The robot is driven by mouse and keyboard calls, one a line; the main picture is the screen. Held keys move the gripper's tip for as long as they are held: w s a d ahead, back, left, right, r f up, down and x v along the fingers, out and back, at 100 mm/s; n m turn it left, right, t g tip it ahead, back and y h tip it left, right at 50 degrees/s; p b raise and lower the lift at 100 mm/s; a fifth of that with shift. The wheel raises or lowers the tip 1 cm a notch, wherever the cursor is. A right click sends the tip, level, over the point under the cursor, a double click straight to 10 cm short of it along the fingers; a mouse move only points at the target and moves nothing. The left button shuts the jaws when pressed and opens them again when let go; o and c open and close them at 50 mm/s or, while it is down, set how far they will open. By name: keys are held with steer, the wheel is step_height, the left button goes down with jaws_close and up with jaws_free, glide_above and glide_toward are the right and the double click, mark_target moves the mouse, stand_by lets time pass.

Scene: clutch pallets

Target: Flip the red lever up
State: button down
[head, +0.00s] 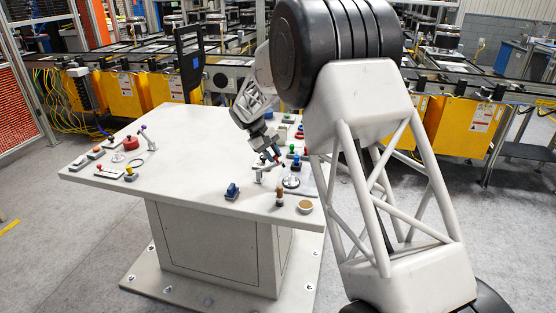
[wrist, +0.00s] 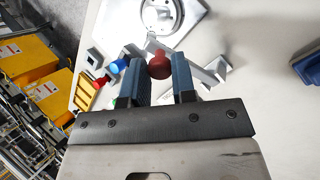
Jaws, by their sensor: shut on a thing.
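In the wrist view a red rounded knob, the red lever's end (wrist: 159,67), sits between the two blue-grey fingers of my gripper (wrist: 157,64). The fingers are shut on it. A grey metal bracket (wrist: 214,72) stands just right of the fingers. In the head view my gripper (head: 273,154) reaches down over the right part of the table, beside a small grey stand (head: 259,173). The red lever's knob is small there and partly covered by the fingers. I cannot tell the lever's exact tilt.
A round silver fitting on a plate (wrist: 160,14) lies just beyond the fingers. A blue knob (wrist: 120,66) and a yellow slotted block (wrist: 87,92) are close on the left. A blue switch (head: 232,191) and a brown peg (head: 279,196) stand nearer the front edge. The table (head: 185,185) is clear in the middle.

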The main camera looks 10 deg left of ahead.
steer(key=a+h, duration=0.1)
steer(key=a+r+h, duration=0.1)
steer(key=a+h, duration=0.1)
steer(key=shift+h, duration=0.3)
steer(key=shift+a+r+h, duration=0.15)
steer(key=shift+a+h, duration=0.45)
steer(key=shift+h, duration=0.1)
steer(key=shift+a+r+h, duration=0.15)
steer(key=shift+a+h, duration=0.4)
steer(key=shift+h, duration=0.15)
steer(key=c, duration=0.9)
jaws_free()
steer(key=shift+c, duration=0.2)
steer(key=v, duration=0.8)
steer(key=shift+d, duration=0.1)
